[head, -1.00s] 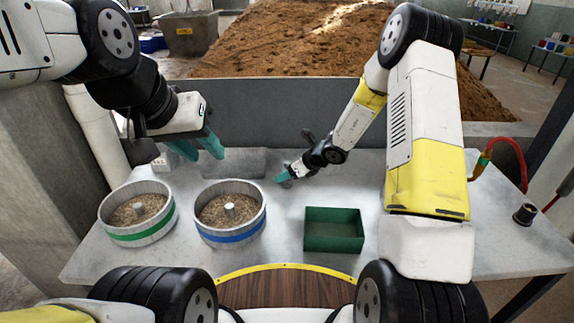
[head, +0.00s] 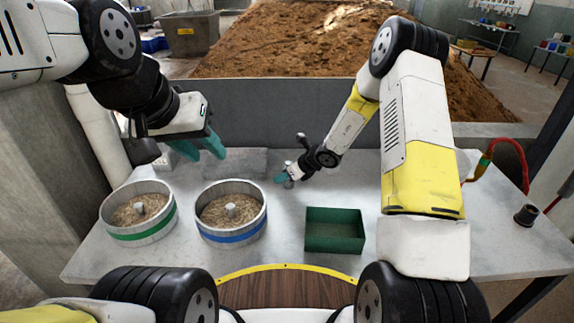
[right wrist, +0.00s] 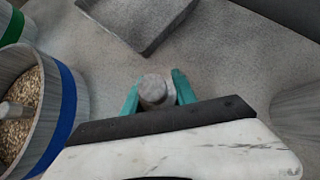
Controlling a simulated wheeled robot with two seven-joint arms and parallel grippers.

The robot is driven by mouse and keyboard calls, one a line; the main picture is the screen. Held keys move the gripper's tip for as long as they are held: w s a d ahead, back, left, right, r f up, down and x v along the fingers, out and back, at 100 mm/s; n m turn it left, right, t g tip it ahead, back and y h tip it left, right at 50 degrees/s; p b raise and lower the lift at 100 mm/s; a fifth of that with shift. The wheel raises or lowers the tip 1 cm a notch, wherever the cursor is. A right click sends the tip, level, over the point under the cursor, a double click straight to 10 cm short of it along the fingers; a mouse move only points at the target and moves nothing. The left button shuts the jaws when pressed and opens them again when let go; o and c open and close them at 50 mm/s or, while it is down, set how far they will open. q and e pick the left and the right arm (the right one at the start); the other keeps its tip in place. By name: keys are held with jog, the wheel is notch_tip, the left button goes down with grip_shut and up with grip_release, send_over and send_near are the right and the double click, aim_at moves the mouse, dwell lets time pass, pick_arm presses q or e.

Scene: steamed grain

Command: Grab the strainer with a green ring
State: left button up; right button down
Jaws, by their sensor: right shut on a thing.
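The strainer with the green ring (head: 143,238) is a round metal pan of grain with a central grey knob, standing on the table at the left. Part of it shows at the top left of the right wrist view (right wrist: 12,24). My left gripper (head: 201,148) is open and empty, above the table behind the two strainers and apart from them. My right gripper (head: 284,178) is over the back middle of the table, well right of the green-ring strainer. It is shut on a small grey cylindrical piece (right wrist: 153,91), seen between its teal fingers in the right wrist view.
A similar strainer with a blue ring (head: 232,237) stands right of the green one. A green open box (head: 335,243) stands right of that. A dark low wall closes the table's far side. The table's right part is mostly clear.

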jog(key=shift+r, duration=0.1)
notch_tip(320, 180, up, 10)
dwell(0.4)
dwell(0.7)
